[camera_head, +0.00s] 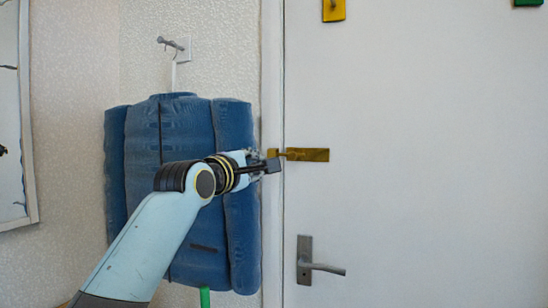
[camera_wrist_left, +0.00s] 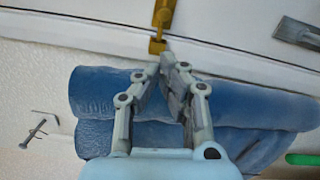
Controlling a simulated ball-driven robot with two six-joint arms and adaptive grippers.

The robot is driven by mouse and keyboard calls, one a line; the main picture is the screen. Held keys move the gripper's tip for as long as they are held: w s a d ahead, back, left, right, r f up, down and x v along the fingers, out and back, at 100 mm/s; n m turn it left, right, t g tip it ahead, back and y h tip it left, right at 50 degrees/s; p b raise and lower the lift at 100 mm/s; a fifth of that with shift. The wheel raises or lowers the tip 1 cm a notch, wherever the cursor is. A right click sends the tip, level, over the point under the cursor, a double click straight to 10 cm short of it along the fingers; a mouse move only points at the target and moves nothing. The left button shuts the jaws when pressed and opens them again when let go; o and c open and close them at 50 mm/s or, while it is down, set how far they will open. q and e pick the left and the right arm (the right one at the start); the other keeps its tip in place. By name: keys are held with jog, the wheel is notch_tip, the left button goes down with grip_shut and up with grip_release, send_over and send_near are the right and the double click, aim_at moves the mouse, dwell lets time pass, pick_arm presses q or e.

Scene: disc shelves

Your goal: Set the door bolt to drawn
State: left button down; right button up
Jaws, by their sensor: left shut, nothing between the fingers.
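The brass door bolt (camera_head: 306,155) is mounted level on the white door near its left edge. A small brass keeper (camera_head: 272,153) sits on the door frame to its left. A thin brass piece seems to bridge the gap between them. My left gripper (camera_head: 274,165) is shut and empty, its tips close to the keeper. In the left wrist view the shut fingers (camera_wrist_left: 163,62) point at the keeper (camera_wrist_left: 157,46), with the bolt (camera_wrist_left: 164,14) beyond it. Whether the tips touch the keeper I cannot tell. My right gripper is in neither view.
A blue padded garment (camera_head: 180,125) hangs from a wall hook (camera_head: 175,44) behind my left arm. A grey door handle (camera_head: 318,268) is below the bolt. A yellow piece (camera_head: 333,10) and a green piece (camera_head: 528,2) are higher on the door. The door's right side is clear.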

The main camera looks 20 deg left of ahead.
aim_at(294, 155)
pick_arm(q)
jog(key=w, duration=0.6)
jog(key=w+d+p, duration=0.1)
jog(key=w, duration=0.2)
jog(key=shift+w+r, duration=0.1)
jog(key=shift+r, duration=0.05)
jog(key=shift+d+r+p, duration=0.1)
jog(key=shift+d+p, duration=0.2)
jog(key=shift+p, duration=0.2)
jog(key=d+p, duration=0.3)
jog(key=shift+d+r, duration=0.15)
jog(key=shift+d, duration=0.6)
jog(key=shift+f, duration=0.3)
jog(key=shift+s, duration=0.2)
